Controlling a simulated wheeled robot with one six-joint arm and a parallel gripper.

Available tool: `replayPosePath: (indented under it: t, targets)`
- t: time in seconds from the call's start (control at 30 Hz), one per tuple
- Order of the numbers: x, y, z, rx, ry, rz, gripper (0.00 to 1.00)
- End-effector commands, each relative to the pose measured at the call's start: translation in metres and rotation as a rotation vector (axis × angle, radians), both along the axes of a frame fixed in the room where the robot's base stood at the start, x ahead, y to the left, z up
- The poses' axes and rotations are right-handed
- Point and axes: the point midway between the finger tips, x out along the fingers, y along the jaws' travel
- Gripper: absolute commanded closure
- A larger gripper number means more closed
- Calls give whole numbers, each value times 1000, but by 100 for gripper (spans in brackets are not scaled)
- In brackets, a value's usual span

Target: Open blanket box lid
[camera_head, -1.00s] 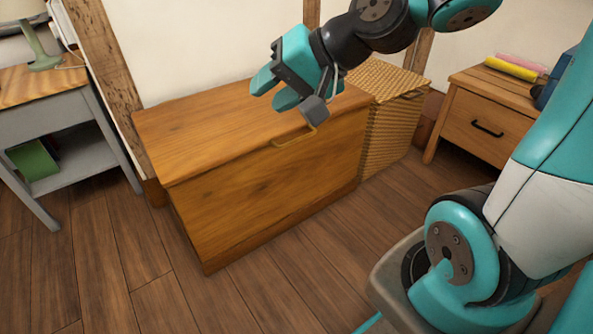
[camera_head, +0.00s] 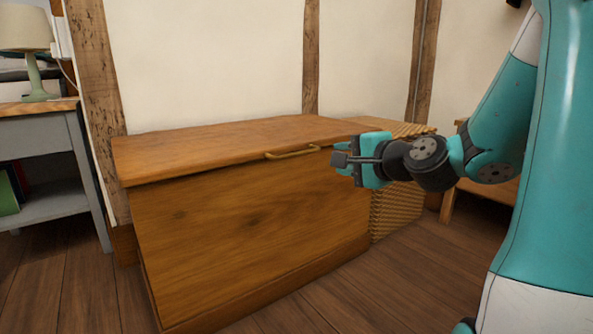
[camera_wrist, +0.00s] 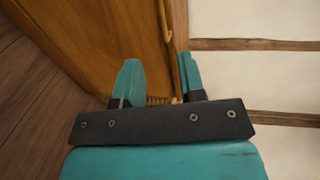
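The wooden blanket box (camera_head: 250,225) stands against the wall, with its lid (camera_head: 225,143) shut. A brass-coloured handle (camera_head: 292,153) is on the lid's front edge. My gripper (camera_head: 345,162) is to the right of the handle, near the box's front right, apart from the handle. In the wrist view the two teal fingers (camera_wrist: 160,82) are spread with nothing between them. The handle (camera_wrist: 165,20) shows there beyond the fingers at the top, and the box front (camera_wrist: 100,45) lies to the left.
A woven wicker basket (camera_head: 397,207) stands right of the box. A grey side table (camera_head: 60,165) with a lamp (camera_head: 30,45) is at the left. Wooden floor (camera_head: 400,280) in front is clear.

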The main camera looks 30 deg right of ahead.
Motion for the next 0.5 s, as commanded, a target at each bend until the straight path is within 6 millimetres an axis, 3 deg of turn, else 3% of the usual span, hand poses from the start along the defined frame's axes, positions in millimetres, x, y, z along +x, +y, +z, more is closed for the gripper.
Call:
replayPosePath:
  t: [0.2,0.5]
  targets:
    - [28,2,1,6,4,8,63]
    - [46,3,1,6,-2,20,63]
